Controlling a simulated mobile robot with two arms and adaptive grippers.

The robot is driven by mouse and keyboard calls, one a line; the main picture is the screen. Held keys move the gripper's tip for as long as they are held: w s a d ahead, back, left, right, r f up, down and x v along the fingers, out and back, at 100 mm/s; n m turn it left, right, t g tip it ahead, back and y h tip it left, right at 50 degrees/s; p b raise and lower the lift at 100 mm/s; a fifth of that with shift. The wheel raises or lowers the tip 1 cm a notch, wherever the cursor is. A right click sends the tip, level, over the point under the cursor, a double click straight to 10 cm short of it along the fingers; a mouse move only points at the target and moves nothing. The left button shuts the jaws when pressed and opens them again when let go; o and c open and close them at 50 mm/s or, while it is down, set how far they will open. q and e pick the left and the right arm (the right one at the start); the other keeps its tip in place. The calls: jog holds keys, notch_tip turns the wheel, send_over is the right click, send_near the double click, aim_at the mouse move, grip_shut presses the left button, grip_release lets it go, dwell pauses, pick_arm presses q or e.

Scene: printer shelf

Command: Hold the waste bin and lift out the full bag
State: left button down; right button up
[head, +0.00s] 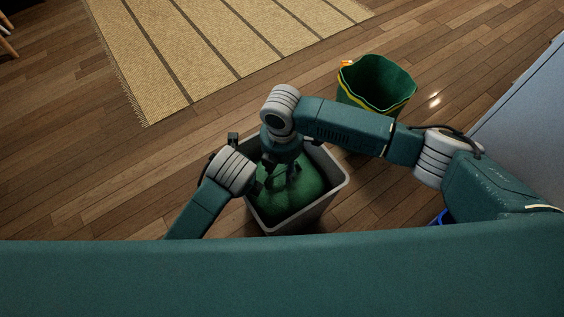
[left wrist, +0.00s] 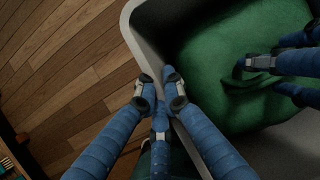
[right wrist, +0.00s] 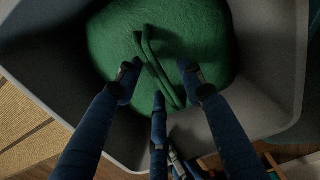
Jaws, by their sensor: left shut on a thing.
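The grey waste bin (head: 325,208) stands on the floor, with the full green bag (head: 305,185) inside it. The bag also fills the bin in the right wrist view (right wrist: 110,45), with thin green loops (right wrist: 155,65) on its top. My left gripper (left wrist: 160,98) is shut on the bin's rim at its left side, one finger inside and others outside. My right gripper (head: 278,178) is inside the bin's mouth, just above the bag. In the right wrist view its fingers (right wrist: 163,88) are spread around the loops and not closed on them.
A green container with a yellow band (head: 375,85) stands behind the bin to the right. A striped rug (head: 220,45) lies at the back left. A pale grey cabinet (head: 525,110) is at the right. Wooden floor left of the bin is clear.

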pick_arm(q)
jog(key=shift+w, duration=0.1)
pick_arm(e)
grip_shut()
jog(key=c, duration=0.6)
grip_release()
grip_shut()
pick_arm(q)
jog(key=c, duration=1.8)
grip_release()
jog(key=shift+r, duration=0.1)
